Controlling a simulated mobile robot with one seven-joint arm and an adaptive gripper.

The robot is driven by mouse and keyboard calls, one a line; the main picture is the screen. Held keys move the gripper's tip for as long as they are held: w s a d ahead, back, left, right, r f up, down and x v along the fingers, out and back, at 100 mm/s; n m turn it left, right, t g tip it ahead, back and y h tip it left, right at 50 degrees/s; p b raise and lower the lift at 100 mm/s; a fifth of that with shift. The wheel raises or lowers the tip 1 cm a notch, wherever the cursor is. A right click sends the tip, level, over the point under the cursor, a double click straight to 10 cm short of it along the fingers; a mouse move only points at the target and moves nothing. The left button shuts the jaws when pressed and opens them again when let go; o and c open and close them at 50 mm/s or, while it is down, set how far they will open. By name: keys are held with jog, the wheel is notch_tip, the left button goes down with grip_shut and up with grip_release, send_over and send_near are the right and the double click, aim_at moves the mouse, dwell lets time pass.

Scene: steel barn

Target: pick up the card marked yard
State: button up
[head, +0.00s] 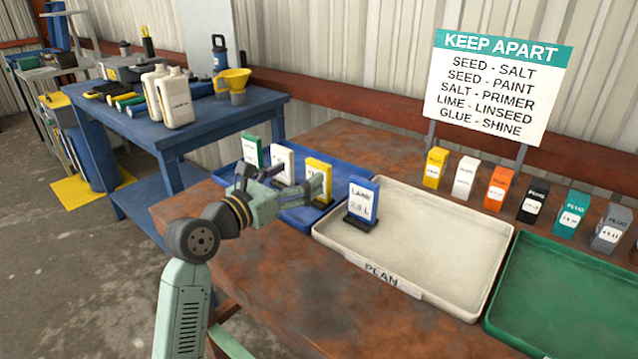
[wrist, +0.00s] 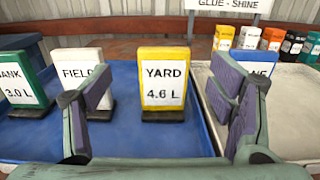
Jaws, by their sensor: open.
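The yellow card marked YARD 4.6 L (wrist: 164,72) stands upright on a dark base in the blue tray (wrist: 125,135). It also shows in the head view (head: 319,172), partly hidden by my gripper. My gripper (wrist: 163,95) is open and empty. In the wrist view its fingers appear to the left and right of the YARD card, with visible gaps on both sides. The white FIELD card (wrist: 76,60) is partly behind the left finger. The blue LANE card (head: 363,198) is mostly hidden by the right finger in the wrist view.
A green TANK card (wrist: 20,85) stands at the blue tray's left. The pale tray marked PLAN (head: 450,235) and a green tray (head: 570,310) lie to the right. Several coloured PLUG boxes (head: 497,188) line the back below a KEEP APART sign (head: 497,90). The table's front is clear.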

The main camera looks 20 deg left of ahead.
aim_at(316, 168)
jog(key=p+x, duration=0.1)
jog(key=x, duration=0.2)
jog(key=p+x, duration=0.2)
jog(key=x, duration=0.1)
jog(key=shift+w+d+f, duration=0.15)
jog(key=shift+w+d, duration=0.05)
jog(key=shift+d, duration=0.1)
jog(key=shift+w+f, duration=0.15)
jog(key=shift+w, duration=0.05)
jog(key=shift+c, duration=0.3)
jog(key=c, duration=1.6)
